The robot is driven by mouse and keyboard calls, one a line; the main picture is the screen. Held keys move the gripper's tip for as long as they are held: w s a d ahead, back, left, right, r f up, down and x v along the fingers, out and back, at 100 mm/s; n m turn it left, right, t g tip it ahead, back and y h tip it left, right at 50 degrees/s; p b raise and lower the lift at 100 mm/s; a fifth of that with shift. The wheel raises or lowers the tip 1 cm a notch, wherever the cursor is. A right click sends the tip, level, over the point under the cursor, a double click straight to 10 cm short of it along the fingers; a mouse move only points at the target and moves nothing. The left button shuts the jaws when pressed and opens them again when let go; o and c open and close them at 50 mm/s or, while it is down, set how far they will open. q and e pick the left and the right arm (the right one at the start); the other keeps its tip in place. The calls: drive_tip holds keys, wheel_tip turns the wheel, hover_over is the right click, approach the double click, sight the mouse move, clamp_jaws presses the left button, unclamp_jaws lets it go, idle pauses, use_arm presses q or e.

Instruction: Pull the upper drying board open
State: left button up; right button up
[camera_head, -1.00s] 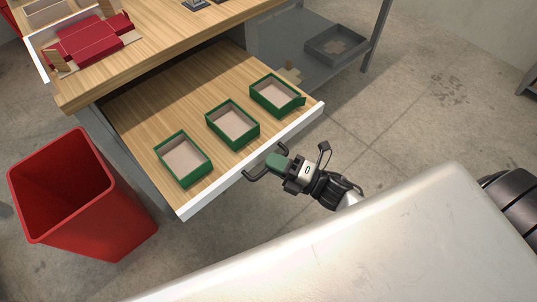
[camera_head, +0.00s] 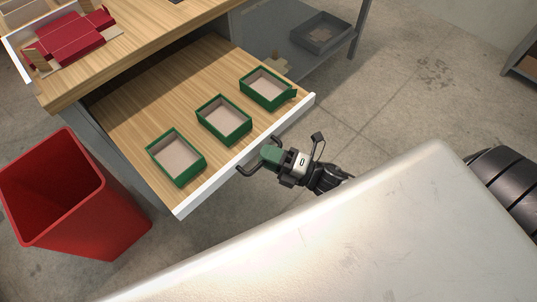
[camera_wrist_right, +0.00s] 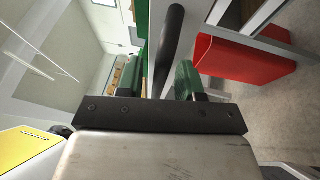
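The upper drying board (camera_head: 110,110) is a wooden drawer with a white front edge, standing well out from under the wooden worktop in the head view. Three green-walled boxes (camera_head: 223,120) lie in a row on it. A dark bar handle (camera_head: 243,171) sticks out from the middle of its front. My right gripper (camera_head: 269,155) is at this handle, its green-padded fingers on both sides of the bar. My left gripper is not in view.
A red bin (camera_head: 75,195) stands on the floor left of the board. The worktop (camera_head: 135,50) above carries a red box blank (camera_head: 65,40). A grey lower shelf with a grey tray (camera_head: 320,33) is behind right. Bare floor lies to the right.

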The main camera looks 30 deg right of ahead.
drive_tip(key=shift+s, duration=0.1)
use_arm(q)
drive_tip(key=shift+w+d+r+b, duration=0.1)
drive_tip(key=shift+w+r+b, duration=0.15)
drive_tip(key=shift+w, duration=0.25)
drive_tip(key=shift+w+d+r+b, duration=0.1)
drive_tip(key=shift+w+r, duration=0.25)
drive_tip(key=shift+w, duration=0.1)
use_arm(e)
drive_tip(key=v, duration=1)
drive_tip(key=shift+s+d, duration=0.25)
